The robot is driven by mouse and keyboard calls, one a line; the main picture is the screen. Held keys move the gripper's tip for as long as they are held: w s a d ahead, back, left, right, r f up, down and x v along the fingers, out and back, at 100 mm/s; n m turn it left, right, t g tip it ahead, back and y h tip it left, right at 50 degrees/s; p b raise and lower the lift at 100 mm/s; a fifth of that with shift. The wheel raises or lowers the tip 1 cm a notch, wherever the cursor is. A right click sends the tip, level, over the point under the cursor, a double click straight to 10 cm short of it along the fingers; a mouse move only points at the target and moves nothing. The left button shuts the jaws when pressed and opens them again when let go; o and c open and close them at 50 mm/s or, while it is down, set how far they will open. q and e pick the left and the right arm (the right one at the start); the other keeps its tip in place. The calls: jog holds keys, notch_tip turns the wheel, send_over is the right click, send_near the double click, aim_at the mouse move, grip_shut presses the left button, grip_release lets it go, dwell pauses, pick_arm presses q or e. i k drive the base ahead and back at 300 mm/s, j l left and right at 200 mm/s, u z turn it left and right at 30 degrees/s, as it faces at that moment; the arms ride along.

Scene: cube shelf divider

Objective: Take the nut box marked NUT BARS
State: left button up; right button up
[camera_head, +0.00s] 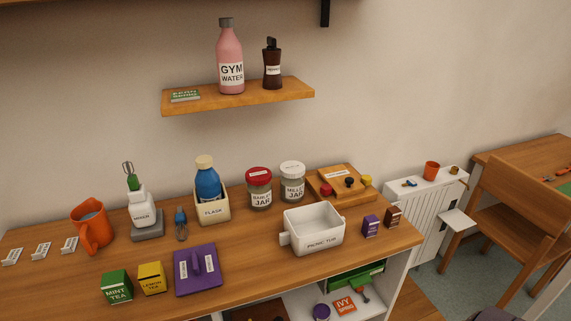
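No label reading NUT BARS can be made out. Two small boxes stand at the right end of the wooden counter: a purple box (371,226) and a dark brown box (392,217). Each has a pale label too small to read. Which one, if either, is the nut box I cannot tell. Neither of my grippers is in the head view.
A green MINT TEA box (117,287), a yellow LEMON TEA box (152,278) and a purple lidded item (197,269) occupy the counter's front left. Jars, a flask and an orange jug (92,227) stand behind. A wall shelf (240,97) holds bottles. An open compartment below holds an IVY packet (344,306).

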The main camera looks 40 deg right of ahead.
aim_at(393, 215)
jog(key=z, duration=1.9)
